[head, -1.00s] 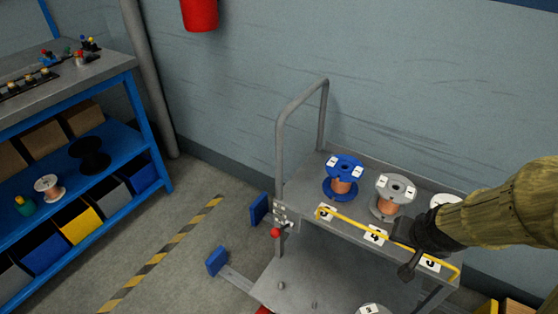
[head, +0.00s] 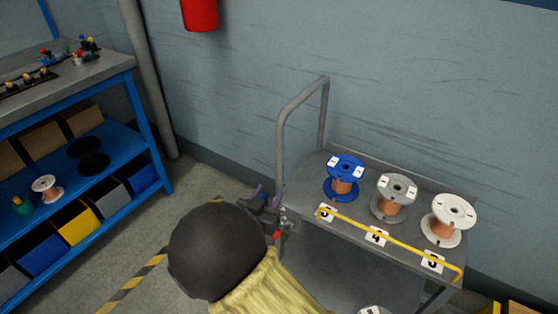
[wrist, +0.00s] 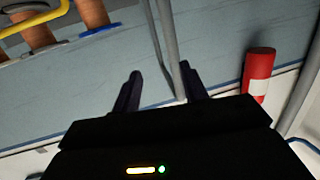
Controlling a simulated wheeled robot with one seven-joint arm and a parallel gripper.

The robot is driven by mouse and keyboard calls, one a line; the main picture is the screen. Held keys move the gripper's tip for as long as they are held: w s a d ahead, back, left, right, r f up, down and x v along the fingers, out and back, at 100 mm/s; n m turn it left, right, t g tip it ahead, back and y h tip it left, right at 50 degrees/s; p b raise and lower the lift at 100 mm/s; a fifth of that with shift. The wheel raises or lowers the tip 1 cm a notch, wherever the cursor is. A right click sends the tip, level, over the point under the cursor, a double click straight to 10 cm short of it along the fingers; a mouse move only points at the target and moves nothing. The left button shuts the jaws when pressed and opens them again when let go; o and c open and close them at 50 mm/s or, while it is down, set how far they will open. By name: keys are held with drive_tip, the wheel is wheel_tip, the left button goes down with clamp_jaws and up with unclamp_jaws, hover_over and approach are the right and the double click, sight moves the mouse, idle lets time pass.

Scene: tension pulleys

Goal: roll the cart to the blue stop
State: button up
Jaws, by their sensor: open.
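The grey cart (head: 303,187) stands by the wall in the head view, with an upright tube handle (head: 281,135) at its left end and a yellow rail (head: 385,238) along its front edge. My gripper (head: 268,197) is open at the cart's left end, beside a small bracket with a red knob (head: 277,234). In the wrist view, grey tubing (wrist: 170,50) shows between the fingers (wrist: 162,88); I cannot tell whether it is within their reach. The blue stop is hidden behind my arm in the head view.
A blue spool (head: 344,178), a grey spool (head: 391,198) and a white spool (head: 448,220) stand on the cart's top. A blue workbench (head: 130,90) with bins is at the left. Striped tape (head: 130,287) marks the floor. A red cylinder (head: 199,14) hangs on the wall.

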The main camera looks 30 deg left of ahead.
sight(278, 162)
drive_tip(key=s+a, duration=0.1)
drive_tip(key=s+a+t, duration=0.1)
drive_tip(key=s, duration=0.1)
drive_tip(key=shift+s+r, duration=0.1)
drive_tip(key=w, duration=0.5)
drive_tip(key=w+a+b, duration=0.1)
drive_tip(key=w, duration=0.5)
drive_tip(key=w+a+b, duration=0.1)
drive_tip(key=w, duration=0.5)
drive_tip(key=shift+w, duration=0.2)
clamp_jaws()
